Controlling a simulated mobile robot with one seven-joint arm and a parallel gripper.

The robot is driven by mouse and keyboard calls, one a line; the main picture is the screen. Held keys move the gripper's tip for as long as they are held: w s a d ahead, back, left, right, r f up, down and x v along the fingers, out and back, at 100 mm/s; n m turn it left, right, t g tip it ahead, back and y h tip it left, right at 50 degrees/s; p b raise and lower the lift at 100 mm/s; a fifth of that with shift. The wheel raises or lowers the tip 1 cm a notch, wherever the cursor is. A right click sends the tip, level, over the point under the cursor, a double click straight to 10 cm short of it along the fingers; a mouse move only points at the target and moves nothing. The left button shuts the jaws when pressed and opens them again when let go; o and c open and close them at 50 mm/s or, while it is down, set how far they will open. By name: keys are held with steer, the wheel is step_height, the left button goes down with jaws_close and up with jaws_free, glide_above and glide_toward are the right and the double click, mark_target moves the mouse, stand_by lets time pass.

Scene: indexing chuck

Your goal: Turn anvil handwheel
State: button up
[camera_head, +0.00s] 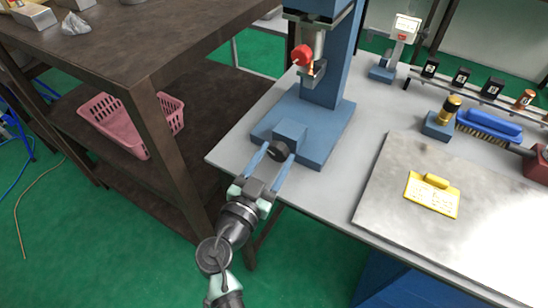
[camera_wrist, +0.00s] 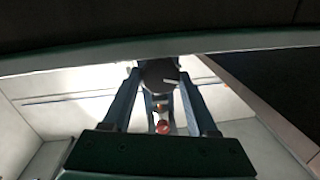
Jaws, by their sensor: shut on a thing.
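The anvil handwheel (camera_head: 278,150) is a small dark disc on the front of a blue block (camera_head: 291,133). The block sits on the base of a blue machine (camera_head: 318,122) at the table's edge. My gripper (camera_head: 274,156) reaches in from the front, with its two blue fingers on either side of the handwheel, shut on it. In the wrist view my gripper (camera_wrist: 159,78) shows the dark round handwheel (camera_wrist: 156,73) between its fingertips, with a thin white mark on it. The fingers hide part of its rim.
A red knob (camera_head: 302,55) sticks out from the machine above. A grey plate (camera_head: 400,200) with a yellow tag (camera_head: 432,195) lies to the right. A dark shelf (camera_head: 150,60) with a pink basket (camera_head: 130,120) stands close on the left.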

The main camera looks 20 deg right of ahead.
steer(key=n, duration=0.4)
steer(key=shift+a+n+b, duration=0.1)
steer(key=shift+n+b, duration=0.3)
steer(key=n+g, duration=0.1)
steer(key=n, duration=0.3)
steer(key=shift+r, duration=0.1)
steer(key=n+p, duration=0.2)
steer(key=n, duration=0.3)
steer(key=shift+w+g, duration=0.1)
steer(key=shift+g, duration=0.2)
steer(key=n+p, duration=0.1)
steer(key=n, duration=0.3)
steer(key=shift+p, duration=0.3)
steer(key=n+p, duration=0.2)
steer(key=n, duration=0.3)
steer(key=shift+w+a+g+h, duration=0.1)
steer(key=shift+g+h, duration=0.3)
steer(key=n+p, duration=0.1)
steer(key=n, duration=0.3)
steer(key=shift+n+h+p, duration=0.3)
steer(key=shift+n+p, duration=0.1)
steer(key=n+p, duration=0.1)
steer(key=n, duration=0.3)
steer(key=shift+p, duration=0.35)
steer(key=n, duration=0.1)
steer(key=n+p, duration=0.1)
steer(key=n, duration=0.2)
steer(key=shift+f+h, duration=0.25)
steer(key=shift+h, duration=0.05)
steer(key=shift+n, duration=0.5)
